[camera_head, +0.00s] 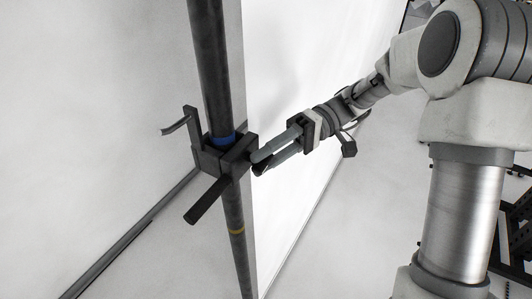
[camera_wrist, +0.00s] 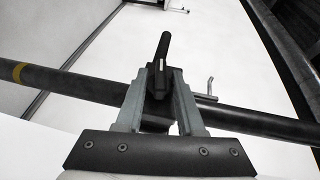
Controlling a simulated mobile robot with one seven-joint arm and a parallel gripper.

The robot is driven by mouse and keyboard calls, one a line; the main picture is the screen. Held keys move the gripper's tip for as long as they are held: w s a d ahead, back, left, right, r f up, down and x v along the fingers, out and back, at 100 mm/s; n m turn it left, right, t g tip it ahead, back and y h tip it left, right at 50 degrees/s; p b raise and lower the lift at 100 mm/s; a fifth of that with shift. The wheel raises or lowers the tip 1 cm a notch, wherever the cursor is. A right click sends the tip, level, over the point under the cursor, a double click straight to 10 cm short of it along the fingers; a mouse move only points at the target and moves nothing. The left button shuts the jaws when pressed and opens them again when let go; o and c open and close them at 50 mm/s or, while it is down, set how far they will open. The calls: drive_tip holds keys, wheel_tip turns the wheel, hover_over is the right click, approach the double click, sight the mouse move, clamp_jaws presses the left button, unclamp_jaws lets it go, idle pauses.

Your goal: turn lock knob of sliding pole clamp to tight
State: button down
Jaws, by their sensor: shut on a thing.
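The sliding pole clamp (camera_head: 210,160) is a dark block around the dark upright pole (camera_head: 211,70), just below a blue band. The lock knob has a dark bar handle; in the wrist view the knob (camera_wrist: 158,80) sits between my two grey fingers and its bar points up, away from me. In the head view a dark bar (camera_head: 207,201) slants down and left from the clamp. My gripper (camera_head: 258,162) reaches in from the right and is shut on the knob; it also shows in the wrist view (camera_wrist: 160,92). The fingers partly hide the clamp body.
A yellow band (camera_head: 236,232) marks the pole below the clamp. A thin bent lever (camera_head: 176,125) sticks out at the clamp's upper left. White panels stand behind the pole. Dark shelving (camera_head: 510,230) is at the far right.

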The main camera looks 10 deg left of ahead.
drive_tip(key=shift+m+g+y, duration=0.3)
drive_tip(key=shift+g+y, duration=0.3)
drive_tip(key=c, duration=0.9)
unclamp_jaws()
drive_tip(key=shift+f, duration=0.1)
drive_tip(key=shift+o, duration=0.2)
drive_tip(key=shift+d, duration=0.1)
drive_tip(key=p+v, duration=0.2)
drive_tip(key=v, duration=1.5)
